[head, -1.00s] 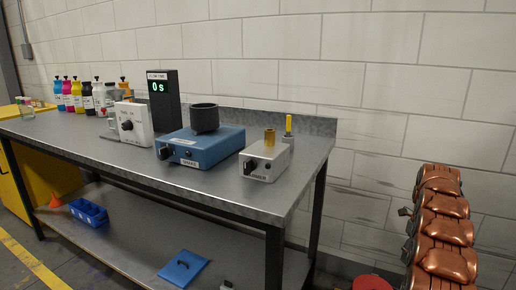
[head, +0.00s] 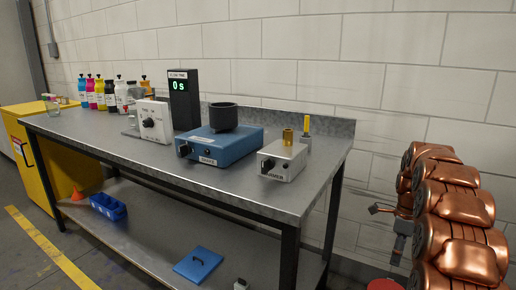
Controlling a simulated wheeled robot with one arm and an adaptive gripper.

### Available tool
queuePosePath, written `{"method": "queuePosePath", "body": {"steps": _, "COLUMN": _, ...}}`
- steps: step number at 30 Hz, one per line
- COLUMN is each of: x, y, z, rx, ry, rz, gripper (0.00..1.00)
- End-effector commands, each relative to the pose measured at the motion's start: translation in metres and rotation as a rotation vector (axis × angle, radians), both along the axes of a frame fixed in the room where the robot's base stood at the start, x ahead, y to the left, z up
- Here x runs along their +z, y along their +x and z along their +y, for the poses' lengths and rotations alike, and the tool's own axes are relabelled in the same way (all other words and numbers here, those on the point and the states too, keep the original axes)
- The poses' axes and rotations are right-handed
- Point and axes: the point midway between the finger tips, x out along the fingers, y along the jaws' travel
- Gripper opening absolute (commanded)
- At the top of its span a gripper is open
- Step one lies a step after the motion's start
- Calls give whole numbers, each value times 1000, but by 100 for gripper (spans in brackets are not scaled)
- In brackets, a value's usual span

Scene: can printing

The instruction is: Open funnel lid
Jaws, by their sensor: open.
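I cannot clearly make out a funnel with a lid. A small orange cone (head: 77,193) stands on the lower shelf at the left. A black cup (head: 223,117) stands on a blue device (head: 219,146) on the bench top. My copper arm is at the right edge. What shows of my gripper (head: 376,209) is small and dark beside it, partly hidden; it is open, apart from the bench and holds nothing visible.
The metal bench (head: 326,177) carries a white dial box (head: 154,121), a timer reading 0 s (head: 184,98), a grey box (head: 283,161) and several ink bottles (head: 100,95). A blue bin (head: 108,206) is on the shelf. A yellow cabinet (head: 40,155) stands left. The bench's front strip is clear.

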Motion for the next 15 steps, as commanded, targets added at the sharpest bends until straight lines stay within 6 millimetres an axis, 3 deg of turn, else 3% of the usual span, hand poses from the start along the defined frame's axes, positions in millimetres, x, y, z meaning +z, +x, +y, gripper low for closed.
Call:
{"method": "queuePosePath", "body": {"steps": 3, "x": 14, "y": -14, "z": 34, "rx": 175, "ry": 24, "rz": -6, "gripper": 49}}
{"method": "queuePosePath", "body": {"steps": 15, "x": 42, "y": -78, "z": 131, "rx": 757, "ry": 107, "rz": -24, "gripper": 49}}
